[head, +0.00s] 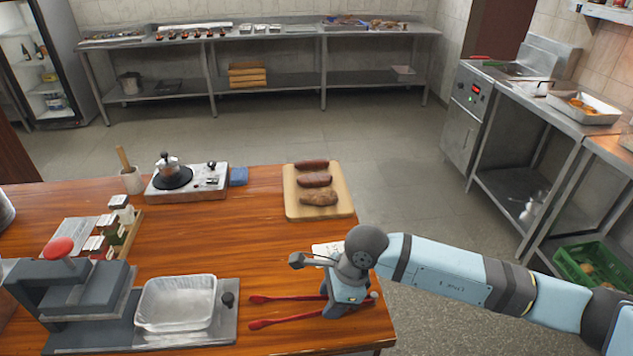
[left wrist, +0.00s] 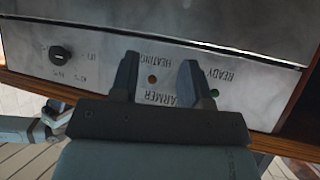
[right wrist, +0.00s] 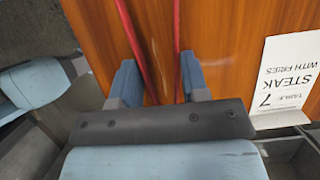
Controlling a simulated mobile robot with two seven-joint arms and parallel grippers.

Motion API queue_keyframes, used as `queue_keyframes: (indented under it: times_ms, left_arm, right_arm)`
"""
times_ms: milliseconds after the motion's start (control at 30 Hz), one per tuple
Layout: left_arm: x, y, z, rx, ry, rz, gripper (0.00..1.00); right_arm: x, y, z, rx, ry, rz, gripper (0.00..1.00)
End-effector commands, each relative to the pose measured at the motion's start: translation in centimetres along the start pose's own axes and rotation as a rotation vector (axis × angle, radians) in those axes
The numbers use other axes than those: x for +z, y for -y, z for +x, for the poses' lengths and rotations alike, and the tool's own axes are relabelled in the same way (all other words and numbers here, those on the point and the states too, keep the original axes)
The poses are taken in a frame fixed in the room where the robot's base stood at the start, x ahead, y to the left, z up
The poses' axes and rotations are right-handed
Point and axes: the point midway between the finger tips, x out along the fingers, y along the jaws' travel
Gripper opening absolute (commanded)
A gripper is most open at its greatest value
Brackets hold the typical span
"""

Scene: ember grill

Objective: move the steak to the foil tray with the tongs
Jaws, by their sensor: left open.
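Three brown pieces of meat lie on a wooden board in the head view; the nearest one (head: 319,198) is lighter, and I cannot tell surely which is the steak. The empty foil tray (head: 177,303) sits on a grey metal warmer (head: 228,328). Red tongs (head: 275,321) lie on the table, right of the tray. My right gripper (right wrist: 163,85) is open over the tongs, whose two arms (right wrist: 177,35) run between its fingers. My left gripper (left wrist: 157,78) is open and empty, in front of the warmer's labelled panel (left wrist: 228,75).
A white card (right wrist: 287,75) reading "Table 7 steak with fries" stands beside the tongs. The wooden board (head: 339,211) lies farther back. A burner with a moka pot (head: 170,170), spice jars (head: 97,243) and a red-knobbed press (head: 60,248) occupy the left. Mid-table is clear.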

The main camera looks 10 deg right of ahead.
Motion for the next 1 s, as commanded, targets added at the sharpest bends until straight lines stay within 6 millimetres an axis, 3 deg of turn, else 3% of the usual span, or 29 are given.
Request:
queue_keyframes:
  times_ms: [367, 1000]
  left_arm:
    - [-0.1, 0.0, -0.2, 0.001, 0.006, 0.000, 0.43]
    - [-3.8, -0.1, -2.5, 0.001, 0.003, 0.000, 0.43]
  right_arm:
    - [0.3, 0.0, -0.9, -0.001, 0.000, 0.000, 0.35]
    - [3.6, 0.1, -9.8, -0.002, 0.001, -0.002, 0.35]
